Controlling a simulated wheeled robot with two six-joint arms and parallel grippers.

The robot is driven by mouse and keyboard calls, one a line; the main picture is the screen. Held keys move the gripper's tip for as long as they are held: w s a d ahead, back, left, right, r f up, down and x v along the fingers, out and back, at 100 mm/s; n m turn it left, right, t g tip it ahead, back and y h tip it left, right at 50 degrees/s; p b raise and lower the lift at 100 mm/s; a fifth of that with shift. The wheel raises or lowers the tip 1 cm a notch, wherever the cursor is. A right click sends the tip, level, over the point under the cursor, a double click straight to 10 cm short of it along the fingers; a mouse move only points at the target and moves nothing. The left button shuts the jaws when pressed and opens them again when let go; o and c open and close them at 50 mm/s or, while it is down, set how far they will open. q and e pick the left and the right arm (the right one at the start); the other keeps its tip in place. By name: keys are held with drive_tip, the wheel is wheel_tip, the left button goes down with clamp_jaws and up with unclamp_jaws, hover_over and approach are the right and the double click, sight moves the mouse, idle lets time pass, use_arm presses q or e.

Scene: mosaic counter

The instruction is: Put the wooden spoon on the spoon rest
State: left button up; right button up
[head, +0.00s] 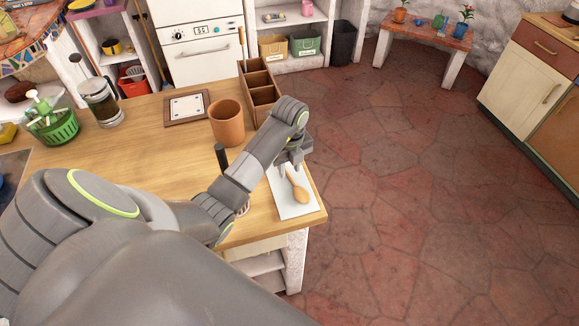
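The wooden spoon (299,191) is at the right end of the wooden counter, its bowl toward the front and its handle running up under my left gripper (289,164). A flat white rectangular piece (291,209) lies beneath the spoon; I cannot tell whether it is the spoon rest or whether the spoon touches it. My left gripper points down over the handle end. Its fingers are small and partly hidden, so I cannot tell whether they are closed on the handle. My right gripper is not in view.
A terracotta pot (227,124) and a wooden compartment box (259,92) stand behind my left arm. A framed white tile (187,108), a glass press (101,103) and a green basket (53,127) are farther left. The counter (150,152) is clear around its middle.

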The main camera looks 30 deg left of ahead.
sight(290, 175)
use_arm(q)
wheel_tip(290, 175, up, 10)
drive_tip(key=p, duration=0.7)
drive_tip(key=shift+r, duration=0.15)
